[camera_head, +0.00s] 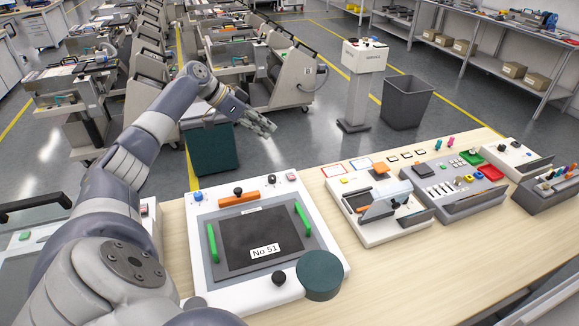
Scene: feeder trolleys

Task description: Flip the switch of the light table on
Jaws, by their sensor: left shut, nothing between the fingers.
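A white-framed unit (325,245) stands on the wooden bench, with a dark panel labelled "No 51", green side handles, an orange bar and black knobs. I cannot tell for sure whether it is the light table. A small black knob or switch (272,179) is on its back edge, and a blue button (198,196) is at its back left corner. My left gripper (268,127) is shut and empty, held in the air beyond the back edge of the bench, apart from the unit. My right gripper is not in view.
A teal round object (320,272) sits at the unit's front right corner. Control boxes (370,228) with buttons stand to the right on the bench. Beyond it are a dark green box (210,150), a grey bin (407,103), a pedestal (361,85) and feeder trolleys (285,85).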

